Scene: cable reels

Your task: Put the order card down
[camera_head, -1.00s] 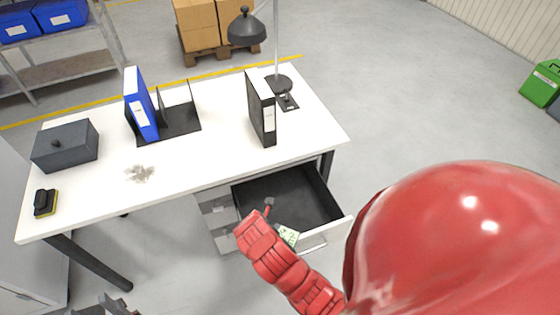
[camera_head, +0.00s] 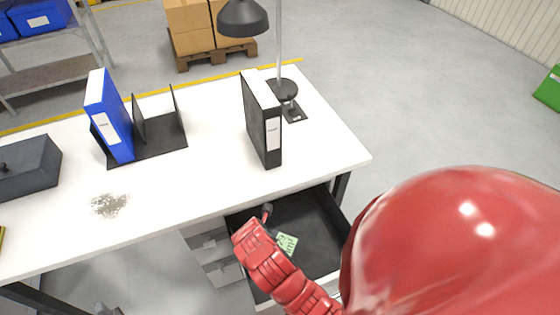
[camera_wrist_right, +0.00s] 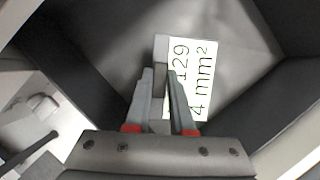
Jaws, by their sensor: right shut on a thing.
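The order card (camera_head: 287,243) is pale green-white with dark print. In the head view it shows over the dark inside of the open drawer (camera_head: 312,225), beside my red right forearm. In the right wrist view the card (camera_wrist_right: 203,75) reads "129" and "4 mm²" and lies against the right finger, partly covered by it. My right gripper (camera_wrist_right: 161,72) is shut, with a grey block at its tips beside the card's edge. The drawer floor is behind the card; whether the card touches it I cannot tell.
The white desk (camera_head: 190,190) above the drawer holds a black binder (camera_head: 262,120), a blue binder (camera_head: 108,120) in a black rack, a dark box (camera_head: 28,168) and a lamp (camera_head: 243,18). A grey smudge (camera_head: 110,205) marks the top. The desk's front middle is clear.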

